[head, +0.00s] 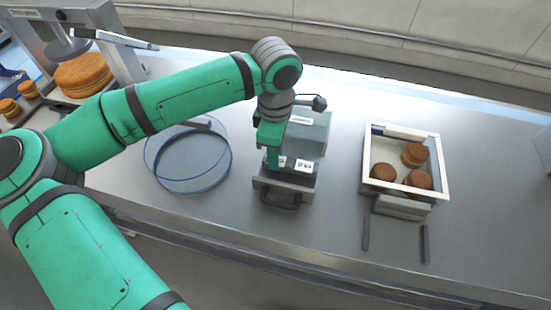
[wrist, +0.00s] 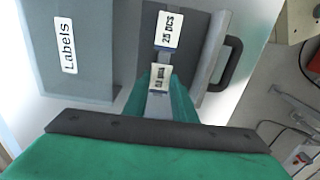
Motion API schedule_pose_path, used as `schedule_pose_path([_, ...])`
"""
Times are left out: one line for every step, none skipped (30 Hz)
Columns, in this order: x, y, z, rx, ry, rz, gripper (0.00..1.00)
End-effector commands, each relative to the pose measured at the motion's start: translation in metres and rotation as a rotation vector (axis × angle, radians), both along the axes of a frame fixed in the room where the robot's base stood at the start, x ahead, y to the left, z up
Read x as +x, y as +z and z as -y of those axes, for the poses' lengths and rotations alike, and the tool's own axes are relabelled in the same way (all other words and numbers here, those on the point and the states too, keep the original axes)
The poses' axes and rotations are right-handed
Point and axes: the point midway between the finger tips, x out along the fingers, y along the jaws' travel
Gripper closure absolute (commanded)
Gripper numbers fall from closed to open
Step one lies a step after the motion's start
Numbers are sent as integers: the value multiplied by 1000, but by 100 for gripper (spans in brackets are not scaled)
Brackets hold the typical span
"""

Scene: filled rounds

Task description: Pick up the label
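A white label (head: 303,165) reading "25 pcs" lies on the front part of a grey dispenser box; it also shows in the wrist view (wrist: 168,32). A second, smaller-looking white label (head: 281,162) lies beside it, its print too small to read. In the wrist view this second label (wrist: 160,77) is right at my green fingertips. My gripper (head: 274,160) points down at the front of the dispenser (head: 312,132). The fingers frame the second label, but whether they touch or clamp it is not clear. The box carries a "Labels" sign (wrist: 67,45).
A front handle (head: 280,197) sticks out from the dispenser. A clear round dish (head: 187,187) stands to the left. A white-rimmed box (head: 442,168) with several brown rounds is to the right.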

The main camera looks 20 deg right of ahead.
Motion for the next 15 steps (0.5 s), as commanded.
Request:
schedule_pose_path([0, 0, 0, 0, 0, 0, 84])
schedule_pose_path([0, 0, 0, 0, 0, 0, 84])
schedule_pose_path([0, 0, 0, 0, 0, 0, 84])
schedule_pose_path([0, 0, 0, 0, 0, 0, 84])
schedule_pose_path([0, 0, 0, 0, 0, 0, 84])
schedule_pose_path([0, 0, 0, 0, 0, 0, 84])
schedule_pose_path([0, 0, 0, 0, 0, 0, 84])
schedule_pose_path([0, 0, 0, 0, 0, 0, 84])
schedule_pose_path([0, 0, 0, 0, 0, 0, 84])
schedule_pose_path([0, 0, -1, 0, 1, 0, 84])
schedule_pose_path([0, 1, -1, 0, 2, 0, 84])
schedule_pose_path([0, 2, -1, 0, 2, 0, 84])
schedule_pose_path([0, 3, -1, 0, 2, 0, 84])
schedule_pose_path([0, 5, -1, 0, 2, 0, 84])
schedule_pose_path([0, 8, -1, 1, 3, 1, 84])
